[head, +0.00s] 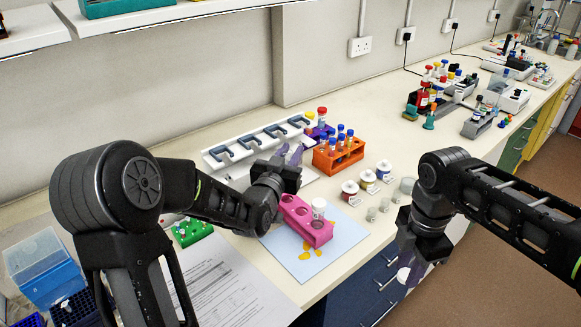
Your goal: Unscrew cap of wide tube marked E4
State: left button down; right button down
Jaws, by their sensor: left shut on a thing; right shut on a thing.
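A pink rack (297,219) stands on a pale blue mat (345,235), holding a wide clear tube with a whitish top (319,207). No marking E4 is legible. My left gripper (290,156) is behind the pink rack, near the white holder with blue-grey hooks. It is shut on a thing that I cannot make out. My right gripper (413,273) points down beyond the bench's front edge. It is shut on a small white object (403,275), mostly hidden by the fingers; I cannot tell whether it is a cap or a whole tube.
An orange rack (339,155) with several blue-capped tubes stands behind the pink rack. Several spools and small clear cups (371,214) stand to its right. A green rack (192,232), a printed sheet (228,280) and a blue box (45,268) lie at left. Yellow pieces lie on the mat.

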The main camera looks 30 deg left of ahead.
pick_arm(q)
jog(key=shift+f+p, duration=0.35)
jog(key=shift+f, duration=1.7)
pick_arm(e)
jog(key=shift+r, duration=0.35)
pick_arm(q)
jog(key=shift+f+b, duration=0.6)
jog(key=shift+b, duration=0.3)
pick_arm(e)
jog(key=shift+f, duration=0.9)
jog(key=shift+f, duration=0.1)
pick_arm(q)
jog(key=c, duration=1.2)
grip_release()
